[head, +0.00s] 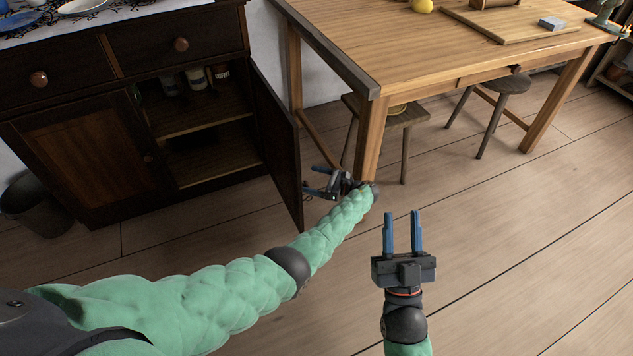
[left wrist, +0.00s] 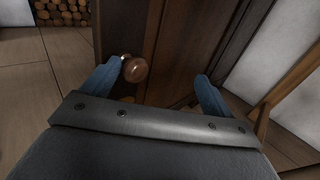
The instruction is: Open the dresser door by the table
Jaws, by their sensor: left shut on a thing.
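The dark wooden dresser (head: 75,85) stands at the left. Its right-hand door (head: 273,135), on the side by the table, is swung wide open, and shelves with a few jars show inside. My left gripper (head: 312,181) is at the outer face of this door, low down near its free edge. In the left wrist view the round brown knob (left wrist: 135,69) is right by the left finger, inside it, and the fingers are apart. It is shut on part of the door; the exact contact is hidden. My right gripper (head: 403,232) is open and empty above the floor.
The wooden table (head: 440,50) stands right of the door, its near leg (head: 371,140) close behind my left gripper. Two stools (head: 404,118) (head: 505,85) are under it. A dark bin (head: 35,205) stands at the left. The floor in front is clear.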

